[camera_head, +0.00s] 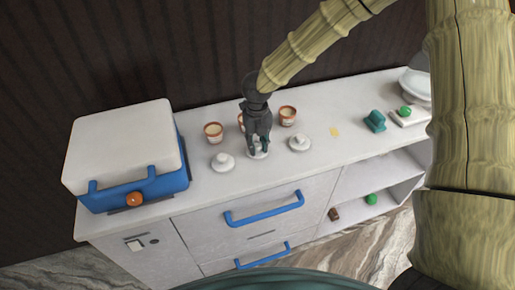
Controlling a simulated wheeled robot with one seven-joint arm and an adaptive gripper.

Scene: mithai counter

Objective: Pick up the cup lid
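Three white round lids with knobs lie on the white counter (190,198): a left lid (222,162), a middle lid (258,154) and a right lid (299,144). My dark gripper (258,147) points down at the middle lid, and its fingers cover that lid's knob and much of its top. Whether the fingers are closed on the knob is too small to tell. Three cups with orange-brown bands stand behind the lids: a left cup (213,133), a middle cup (240,121) mostly hidden by my gripper, and a right cup (287,116).
A blue cooler box (150,190) with a white top stands at the left. An orange ball (134,199) is at its front. A yellow square (335,132), a green object (375,121) and a green ball (405,111) on a white block lie to the right. Drawers have blue handles (265,209).

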